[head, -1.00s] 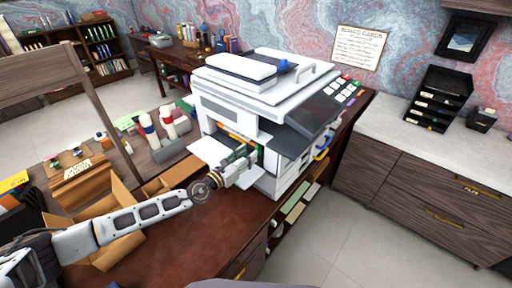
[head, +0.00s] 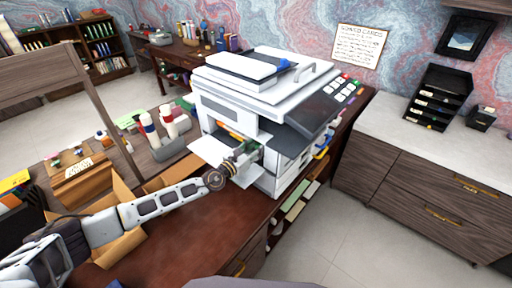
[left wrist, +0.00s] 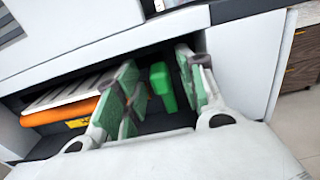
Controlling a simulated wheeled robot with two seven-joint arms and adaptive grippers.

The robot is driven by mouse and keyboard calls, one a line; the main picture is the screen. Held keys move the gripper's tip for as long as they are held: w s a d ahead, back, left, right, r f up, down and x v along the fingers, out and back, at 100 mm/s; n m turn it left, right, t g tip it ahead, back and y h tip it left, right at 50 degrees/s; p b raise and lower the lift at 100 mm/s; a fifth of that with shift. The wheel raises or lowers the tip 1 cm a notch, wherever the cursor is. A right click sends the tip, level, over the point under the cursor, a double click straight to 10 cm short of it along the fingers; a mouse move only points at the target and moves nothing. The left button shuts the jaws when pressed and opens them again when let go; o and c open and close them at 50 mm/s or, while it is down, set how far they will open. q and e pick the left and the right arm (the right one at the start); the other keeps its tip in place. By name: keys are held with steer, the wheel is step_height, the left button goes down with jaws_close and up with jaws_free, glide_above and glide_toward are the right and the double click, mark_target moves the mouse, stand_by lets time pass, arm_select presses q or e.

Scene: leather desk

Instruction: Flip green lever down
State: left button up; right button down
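The green lever (left wrist: 163,88) shows in the left wrist view inside the dark front opening of the white printer (head: 225,112). My left gripper (left wrist: 158,66) is open, with green-padded fingers on either side of the lever in that view. Nothing is clearly held, and I cannot tell whether a finger touches the lever. In the head view my left gripper (head: 253,152) reaches into the printer's open front, and the lever cannot be made out there. My right gripper is not in view.
An orange roller (left wrist: 65,108) lies left of the fingers inside the opening. The lowered white flap (head: 208,149) is beside my left wrist. Bottles (head: 150,131) and a cardboard box (head: 122,195) are on the left. The brown desk front (head: 190,235) is clear.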

arm_select(q)
jaws_close()
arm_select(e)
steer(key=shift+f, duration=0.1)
arm_select(q)
steer(key=shift+f+b, duration=0.2)
steer(key=shift+b, duration=0.7)
steer(key=shift+s+a+b, duration=0.1)
steer(key=shift+b, duration=0.75)
steer(key=shift+s+a+t+h+b, duration=0.15)
steer(key=shift+t+h+b, duration=0.25)
steer(key=shift+b, duration=1.75)
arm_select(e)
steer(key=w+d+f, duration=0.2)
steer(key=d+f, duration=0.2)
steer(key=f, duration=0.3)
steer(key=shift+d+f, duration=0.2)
